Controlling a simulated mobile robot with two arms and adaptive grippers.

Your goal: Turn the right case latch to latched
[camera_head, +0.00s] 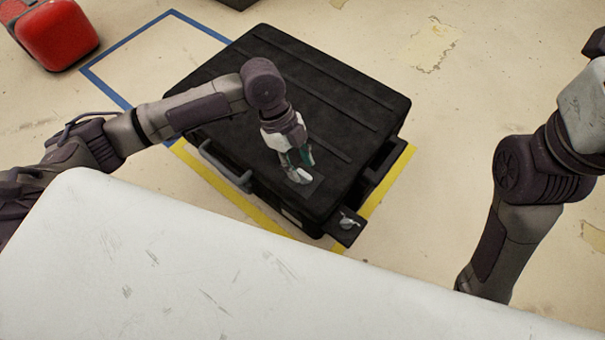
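A large black case (330,93) with a ribbed lid lies on the floor in the middle of the head view. A silver latch (348,222) sits on a small black plate that juts out at the case's near right corner. My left gripper (299,176) points down at the lid's near right part, up and left of that latch and apart from it. A dark plate shows beside its fingertips. Whether the fingers are open, or close on something there, I cannot tell. My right arm comes in from the right and runs down out of sight; its gripper is not in view.
A grey handle (224,165) is on the case's near left side. Yellow tape (229,192) borders the case on the floor. Blue tape (103,86) marks an area at the upper left, near a red container (56,35). Floor right of the case is clear.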

